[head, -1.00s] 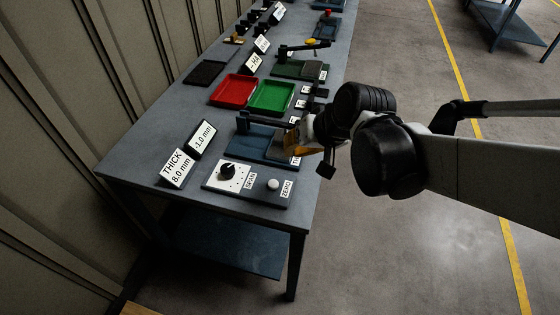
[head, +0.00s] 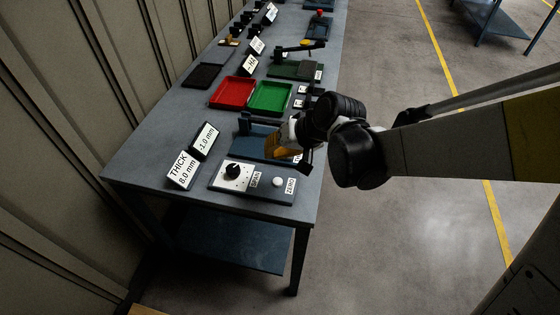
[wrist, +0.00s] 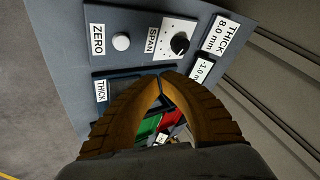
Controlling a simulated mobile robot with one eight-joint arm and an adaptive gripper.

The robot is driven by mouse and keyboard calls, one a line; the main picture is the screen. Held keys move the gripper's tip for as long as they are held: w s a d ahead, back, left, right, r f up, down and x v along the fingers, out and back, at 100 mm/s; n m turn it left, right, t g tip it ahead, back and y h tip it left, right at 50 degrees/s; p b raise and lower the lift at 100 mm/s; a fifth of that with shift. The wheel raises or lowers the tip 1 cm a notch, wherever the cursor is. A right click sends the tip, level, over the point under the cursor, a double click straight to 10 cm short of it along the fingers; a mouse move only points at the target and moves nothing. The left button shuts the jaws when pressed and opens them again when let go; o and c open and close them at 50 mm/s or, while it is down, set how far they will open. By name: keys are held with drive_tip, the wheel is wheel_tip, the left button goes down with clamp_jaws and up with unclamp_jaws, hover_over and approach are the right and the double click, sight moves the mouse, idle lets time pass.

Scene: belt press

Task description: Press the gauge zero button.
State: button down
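The zero button is a round white knob (head: 278,182) beside the ZERO label on the gauge panel (head: 226,185), at the near end of the bench. In the wrist view the button (wrist: 121,41) shows near the top, left of the black SPAN dial (wrist: 179,43). My gripper (wrist: 159,76) has its two tan fingers with their tips together and nothing seen between them. In the head view my gripper (head: 284,152) is above the blue THICK fixture (head: 245,149), behind the panel and apart from the button.
Signs reading THICK 8.0 mm (head: 183,170) and -1.0 mm (head: 204,141) stand left of the panel. A red tray (head: 232,91) and a green tray (head: 270,97) lie farther along the bench. Open floor lies to the right.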

sight(274, 180)
wheel_tip(274, 180, down, 8)
drive_tip(key=b, duration=0.6)
drive_tip(key=shift+f, duration=0.2)
drive_tip(key=shift+b, duration=0.3)
idle(0.7)
drive_tip(key=shift+f+b, duration=0.35)
drive_tip(key=shift+f, duration=0.05)
drive_tip(key=shift+f+b, duration=0.35)
drive_tip(key=shift+f, duration=0.1)
idle(0.5)
drive_tip(key=shift+r, duration=0.15)
drive_tip(key=shift+r+p, duration=0.65)
drive_tip(key=shift+r, duration=0.1)
wheel_tip(274, 180, up, 5)
drive_tip(key=p, duration=0.4)
